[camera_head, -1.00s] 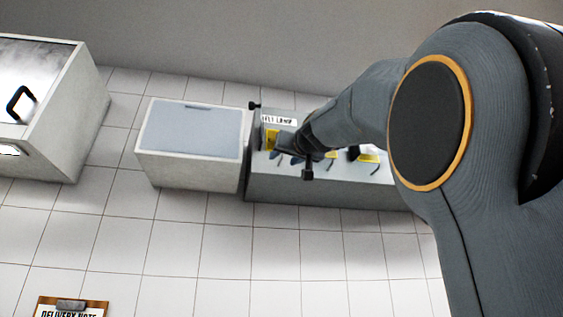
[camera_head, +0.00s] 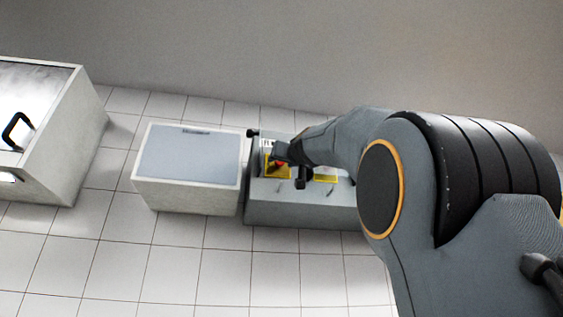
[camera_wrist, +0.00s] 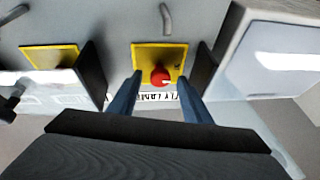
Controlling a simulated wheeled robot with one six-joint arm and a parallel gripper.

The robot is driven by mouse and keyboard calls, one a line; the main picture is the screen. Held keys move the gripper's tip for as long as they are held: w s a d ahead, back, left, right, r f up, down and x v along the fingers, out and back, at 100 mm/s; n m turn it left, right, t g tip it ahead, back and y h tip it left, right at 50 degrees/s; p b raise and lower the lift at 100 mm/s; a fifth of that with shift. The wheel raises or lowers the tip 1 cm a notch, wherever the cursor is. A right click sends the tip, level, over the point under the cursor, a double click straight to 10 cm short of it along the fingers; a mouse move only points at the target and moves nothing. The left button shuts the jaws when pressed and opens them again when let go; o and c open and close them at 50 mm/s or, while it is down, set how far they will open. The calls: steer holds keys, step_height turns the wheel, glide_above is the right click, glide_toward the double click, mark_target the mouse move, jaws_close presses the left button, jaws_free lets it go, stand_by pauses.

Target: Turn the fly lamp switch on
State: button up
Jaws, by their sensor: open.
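The fly lamp switch is a red rotary knob (camera_wrist: 160,75) on a yellow plate (camera_wrist: 145,52), with an upside-down, partly covered label (camera_wrist: 157,97) beside it in the wrist view. The knob has a small pale mark; I cannot tell which setting it marks. In the head view the red knob (camera_head: 279,164) shows small on the grey control box (camera_head: 300,214), partly hidden by my arm's end. My gripper (camera_wrist: 160,78) is open, with its two blue-grey fingers on either side of the knob. I cannot tell whether they touch it.
Another yellow plate (camera_head: 325,178) sits further right on the box, and small grey levers stick out of its front. A white box with a grey lid (camera_head: 188,154) stands close to the left. A cabinet with a black handle (camera_head: 17,132) is at the far left.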

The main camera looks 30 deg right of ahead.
steer(key=shift+w, duration=0.15)
steer(key=c, duration=1)
stand_by(0.6)
steer(key=o, duration=1)
steer(key=b+v, duration=0.5)
steer(key=v, duration=0.2)
steer(key=shift+s+f, duration=0.2)
steer(key=shift+s, duration=0.15)
